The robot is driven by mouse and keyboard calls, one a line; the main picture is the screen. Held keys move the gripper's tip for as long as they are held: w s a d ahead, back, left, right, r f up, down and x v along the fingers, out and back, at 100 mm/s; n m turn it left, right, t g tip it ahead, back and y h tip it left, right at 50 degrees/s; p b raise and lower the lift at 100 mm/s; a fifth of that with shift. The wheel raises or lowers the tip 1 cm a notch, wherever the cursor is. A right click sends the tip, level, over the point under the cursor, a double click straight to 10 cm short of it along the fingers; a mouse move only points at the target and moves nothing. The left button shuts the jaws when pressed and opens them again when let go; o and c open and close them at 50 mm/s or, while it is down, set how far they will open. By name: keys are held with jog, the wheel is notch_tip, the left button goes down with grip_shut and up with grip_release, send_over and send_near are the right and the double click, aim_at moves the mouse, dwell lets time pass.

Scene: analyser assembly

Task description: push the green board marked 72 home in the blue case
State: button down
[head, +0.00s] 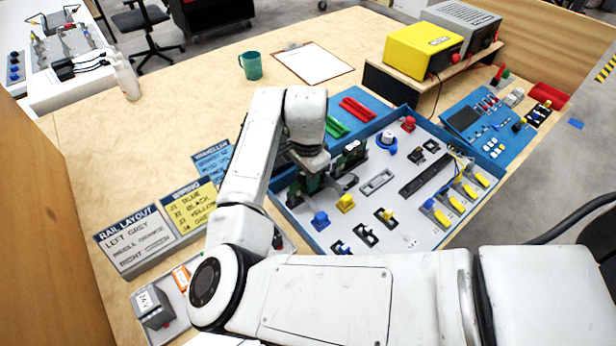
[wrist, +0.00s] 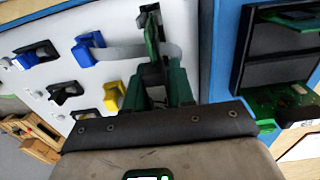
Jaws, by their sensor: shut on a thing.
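The blue case (head: 443,241) lies on the bench with a white panel inside; the panel also shows in the wrist view (wrist: 28,72). My gripper (wrist: 160,72) is over the panel near the case's left side, fingers shut on a green board (wrist: 151,32). The board stands edge-on beyond the fingertips. Its marking cannot be read, and its lower edge and seat are hidden, so I cannot tell how deep it sits. A pale ribbon (wrist: 118,53) runs beside it to a blue connector (wrist: 88,47). In the head view my arm partly covers the gripper (head: 322,182).
Yellow (head: 345,202) and blue (head: 320,220) connectors stand on the panel near the gripper. A black holder with green boards (wrist: 285,98) is beyond the blue wall. Signs (head: 137,238) stand left of my arm. The bench's far left is mostly clear around a green mug (head: 251,66).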

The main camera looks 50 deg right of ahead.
jog(key=shift+f, duration=0.4)
dwell(0.3)
jog(key=c, duration=0.9)
grip_release()
jog(key=shift+o, duration=0.6)
jog(key=shift+o, duration=1.1)
jog(key=shift+r, duration=0.1)
jog(key=shift+r+p, duration=3.1)
jog(key=shift+r, duration=0.35)
